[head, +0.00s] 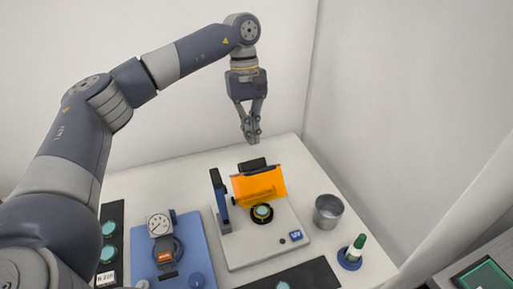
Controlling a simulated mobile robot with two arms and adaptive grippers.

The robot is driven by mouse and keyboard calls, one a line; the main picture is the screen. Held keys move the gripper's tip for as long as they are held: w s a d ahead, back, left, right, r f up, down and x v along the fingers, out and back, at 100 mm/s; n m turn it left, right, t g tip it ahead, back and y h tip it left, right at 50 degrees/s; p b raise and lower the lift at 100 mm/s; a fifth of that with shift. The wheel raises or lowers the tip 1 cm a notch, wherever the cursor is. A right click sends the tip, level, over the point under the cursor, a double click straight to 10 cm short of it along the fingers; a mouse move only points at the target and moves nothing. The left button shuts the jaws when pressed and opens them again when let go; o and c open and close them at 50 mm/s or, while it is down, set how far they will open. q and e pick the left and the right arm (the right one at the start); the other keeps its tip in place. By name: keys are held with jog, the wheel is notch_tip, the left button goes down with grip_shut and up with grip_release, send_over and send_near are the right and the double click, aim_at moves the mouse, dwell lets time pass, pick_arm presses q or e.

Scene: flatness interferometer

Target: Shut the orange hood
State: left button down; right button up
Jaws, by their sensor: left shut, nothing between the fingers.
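The orange hood (260,187) is a translucent orange cover on the back part of the light grey instrument base (245,246). It stands raised and tilted, above and behind a dark round stage with a pale green disc (262,211). A black block (252,165) sits behind the hood. My left gripper (254,140) hangs above and behind the hood, pointing down, with its fingers together. It holds nothing and is apart from the hood. My right gripper is not in view.
A dark blue upright (219,188) stands left of the hood. A blue plate with a dial gauge (159,226) is further left. Dark mats lie along the front and left.

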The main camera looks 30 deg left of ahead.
aim_at(257, 180)
pick_arm(q)
jog(key=d+f, duration=0.1)
jog(key=s+f+p, duration=0.1)
jog(key=shift+s+d+f, duration=0.3)
jog(key=shift+d, duration=0.05)
jog(key=shift+s+d+f+p, duration=0.35)
jog(key=shift+d+p, duration=0.1)
jog(key=shift+p, duration=0.05)
jog(key=shift+s+d+f, duration=0.1)
jog(key=shift+f, duration=0.1)
